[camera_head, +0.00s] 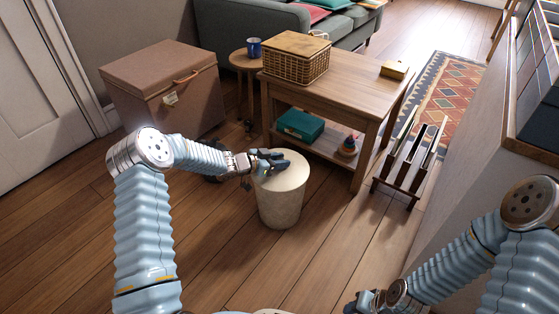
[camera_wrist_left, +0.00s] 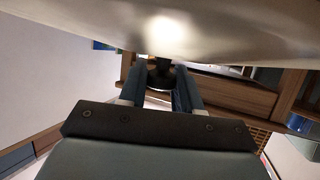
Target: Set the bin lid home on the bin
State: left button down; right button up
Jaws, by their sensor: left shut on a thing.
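The cream, round bin (camera_head: 279,211) stands on the wood floor in the middle of the head view. The pale bin lid (camera_head: 290,177) is over its mouth and looks roughly level. I cannot tell whether it is seated or slightly above the rim. My left gripper (camera_head: 272,160) is at the top of the lid, shut on its dark knob. In the left wrist view the knob (camera_wrist_left: 161,76) is between the fingers, and the lid (camera_wrist_left: 230,30) fills the top of the picture. My right gripper (camera_head: 368,300) is low at the bottom edge, partly cut off, its jaws unclear.
A wooden table (camera_head: 350,92) with a wicker basket (camera_head: 296,58) stands behind the bin. A brown box (camera_head: 165,85) is at the back left. A slatted rack (camera_head: 405,170) stands to the right.

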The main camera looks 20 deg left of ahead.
pick_arm(q)
jog(key=shift+f, duration=0.3)
jog(key=c, duration=0.7)
grip_release()
jog(key=p+v, duration=0.2)
jog(key=v, duration=1.1)
jog(key=shift+s+a+r, duration=0.2)
jog(key=shift+s+a, duration=0.05)
jog(key=s+d+f+n+g+y+p, duration=0.25)
jog(key=s+d+n, duration=0.2)
jog(key=d, duration=0.25)
jog(key=s+d+f+n+g+y+p, duration=0.1)
jog(key=s+d+f+n+p, duration=0.25)
jog(key=s+d, duration=0.25)
jog(key=s+d+n+g+p, duration=0.1)
jog(key=s+d+g, duration=0.1)
jog(key=s, duration=0.7)
jog(key=s+d+f+n+g+y+p, duration=0.1)
jog(key=s+g, duration=0.3)
jog(key=s, duration=0.5)
jog(key=shift+d+p, duration=0.5)
jog(key=shift+p, duration=0.15)
